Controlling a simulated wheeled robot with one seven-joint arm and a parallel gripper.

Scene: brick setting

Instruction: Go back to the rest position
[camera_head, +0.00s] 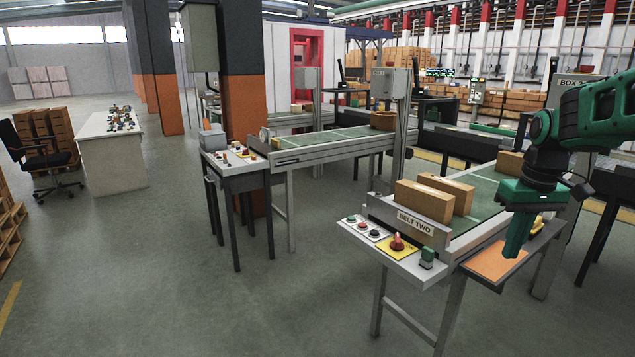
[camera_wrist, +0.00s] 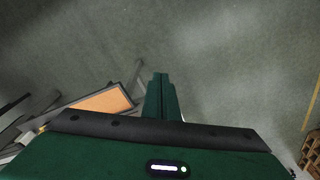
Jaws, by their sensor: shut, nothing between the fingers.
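My gripper (camera_head: 517,232) is green and hangs from my green arm at the right of the head view, fingers pointing down. It appears in front of the belt labelled BELT TWO and near the orange panel (camera_head: 497,262) at its side. In the wrist view my gripper (camera_wrist: 160,84) has its two fingers together, with nothing between them. Grey floor lies beyond the fingertips, and the orange panel (camera_wrist: 101,102) is to their left.
Conveyor BELT TWO (camera_head: 489,208) carries cardboard boxes (camera_head: 424,200). Its control shelf has a red button (camera_head: 397,242) and green buttons. Another conveyor (camera_head: 335,144) stands behind. A white desk (camera_head: 112,160) and a black chair (camera_head: 38,160) are at left. The middle floor is clear.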

